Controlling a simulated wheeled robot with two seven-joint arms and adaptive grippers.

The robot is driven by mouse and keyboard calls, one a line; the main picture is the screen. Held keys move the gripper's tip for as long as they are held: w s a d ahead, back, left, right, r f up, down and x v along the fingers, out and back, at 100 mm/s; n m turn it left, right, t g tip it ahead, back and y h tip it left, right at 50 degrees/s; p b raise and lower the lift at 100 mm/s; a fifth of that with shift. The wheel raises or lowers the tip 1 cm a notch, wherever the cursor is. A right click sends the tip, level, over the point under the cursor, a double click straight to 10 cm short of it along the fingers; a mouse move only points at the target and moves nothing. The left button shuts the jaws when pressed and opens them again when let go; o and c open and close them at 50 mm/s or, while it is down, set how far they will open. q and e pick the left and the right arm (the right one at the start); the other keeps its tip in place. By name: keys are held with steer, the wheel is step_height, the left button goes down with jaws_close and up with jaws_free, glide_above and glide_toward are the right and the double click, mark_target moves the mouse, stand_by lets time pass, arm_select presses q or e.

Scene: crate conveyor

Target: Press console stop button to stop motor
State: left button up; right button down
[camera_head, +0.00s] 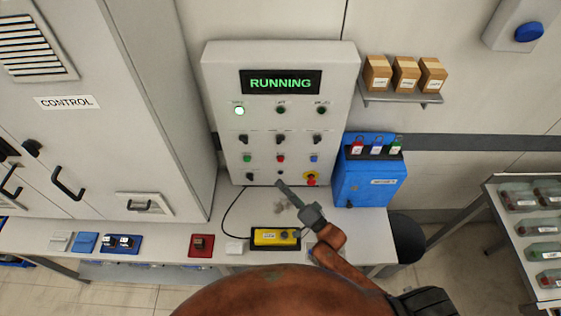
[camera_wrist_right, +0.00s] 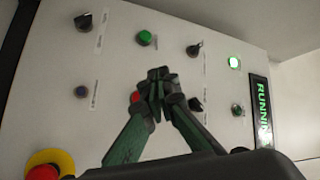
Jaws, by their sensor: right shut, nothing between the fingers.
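The console (camera_head: 215,110) is an upright light grey panel at the back of the bench, and its display (camera_head: 280,83) reads RUNNING in green. A red button (camera_head: 281,158) sits mid-row between a green button (camera_head: 247,158) and a blue one (camera_head: 314,158). A red mushroom button on a yellow base (camera_head: 311,180) is at the lower right. My right gripper (camera_head: 281,185) is shut and empty, in front of the console's lower middle. In the wrist view, its fingertips (camera_wrist_right: 158,76) appear beside the red button (camera_wrist_right: 135,97), partly hidden by a finger. Contact cannot be told. My left gripper is out of view.
Knobs (camera_head: 281,139) and a lit lamp (camera_head: 239,111) are on the console. A blue box (camera_head: 370,183) stands on the bench close to its right. A yellow device (camera_head: 275,237) lies in front, with a cable. A control cabinet (camera_head: 110,130) is at the left.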

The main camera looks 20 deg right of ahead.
mark_target(281, 160)
steer(key=w+d+b, duration=0.2)
steer(key=w, duration=0.4)
steer(key=shift+w, duration=0.4)
stand_by(1.0)
steer(key=shift+w, duration=0.1)
steer(key=shift+w+d, duration=0.1)
steer(key=shift+w, duration=0.2)
steer(key=shift+w+d+b, duration=0.15)
steer(key=shift+w+b, duration=0.2)
steer(key=shift+w, duration=0.05)
stand_by(0.8)
steer(key=shift+r, duration=0.1)
steer(key=shift+s+a+p, duration=0.25)
steer(key=shift+s+p, duration=0.25)
steer(key=shift+s, duration=0.35)
